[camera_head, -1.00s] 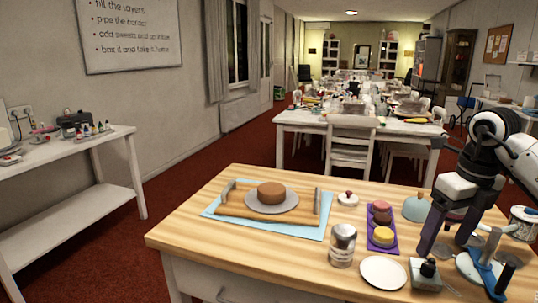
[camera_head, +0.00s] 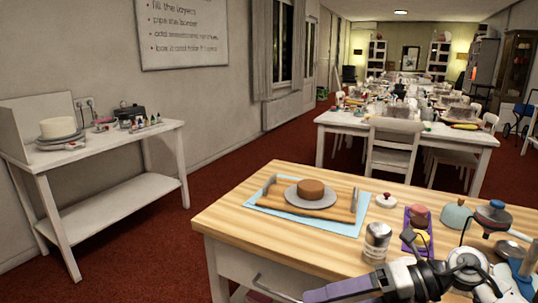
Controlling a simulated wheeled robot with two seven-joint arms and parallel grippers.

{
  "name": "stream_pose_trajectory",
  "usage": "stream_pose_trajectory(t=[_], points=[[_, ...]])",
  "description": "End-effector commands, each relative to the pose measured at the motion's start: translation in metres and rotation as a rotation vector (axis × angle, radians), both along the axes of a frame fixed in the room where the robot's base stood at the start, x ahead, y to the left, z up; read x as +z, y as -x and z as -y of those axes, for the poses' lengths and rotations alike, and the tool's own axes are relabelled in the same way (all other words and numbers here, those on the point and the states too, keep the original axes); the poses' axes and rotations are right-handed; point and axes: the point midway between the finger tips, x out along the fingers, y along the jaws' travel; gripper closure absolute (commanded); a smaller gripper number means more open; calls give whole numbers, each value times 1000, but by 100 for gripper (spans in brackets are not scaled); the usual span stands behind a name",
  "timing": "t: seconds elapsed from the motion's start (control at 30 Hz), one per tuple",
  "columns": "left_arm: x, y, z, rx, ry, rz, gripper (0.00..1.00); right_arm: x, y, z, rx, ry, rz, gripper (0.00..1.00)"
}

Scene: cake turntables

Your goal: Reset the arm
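My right gripper (camera_head: 338,290) is low at the bottom of the view, pointing left in front of the near edge of the wooden table (camera_head: 232,218). A dark purple-grey finger shows side-on, and I cannot tell whether the gripper is open. No object shows in it. My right arm comes in from the lower right across the table's front corner. My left gripper is not in view. On the table, a brown cake (camera_head: 311,189) sits on a grey turntable plate (camera_head: 296,196) over a light blue mat (camera_head: 340,228).
A metal can (camera_head: 377,243) stands near my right gripper. Behind it are a purple tray (camera_head: 409,241) with small cakes, a red-knobbed white lid (camera_head: 386,200) and a teal dome (camera_head: 455,216). A white side table (camera_head: 110,191) stands at left. The wooden table's left front is clear.

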Motion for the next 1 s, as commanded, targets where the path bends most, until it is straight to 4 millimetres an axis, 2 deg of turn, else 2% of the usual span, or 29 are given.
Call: stream_pose_trajectory(t=[0.03,0.1,0.17,0.27,0.37,0.47,0.5,0.57,0.6,0.7,0.83,0.9,1.0], points=[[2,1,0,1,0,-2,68,4,10,-27,-43,-166,-54,25],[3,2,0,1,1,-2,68,16,12,-50,-145,-393,-135,25],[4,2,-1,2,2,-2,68,23,10,-56,-260,-572,-223,25],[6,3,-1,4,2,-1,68,16,1,-46,-499,-830,-407,25],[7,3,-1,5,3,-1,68,-20,-3,-20,-786,-1029,-629,25],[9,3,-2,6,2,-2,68,-83,12,11,-1104,-1153,-882,25],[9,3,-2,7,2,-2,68,-110,24,21,-1220,-1179,-978,25],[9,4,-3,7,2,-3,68,-148,47,32,-1380,-1198,-1115,25],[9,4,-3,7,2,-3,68,-171,64,36,-1475,-1200,-1201,25],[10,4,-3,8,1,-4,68,-219,110,41,-1677,-1180,-1391,25],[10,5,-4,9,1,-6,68,-256,160,40,-1850,-1135,-1570,25],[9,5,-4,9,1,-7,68,-266,178,38,-1903,-1114,-1631,25],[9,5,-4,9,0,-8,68,-274,191,36,-1942,-1095,-1676,25]])
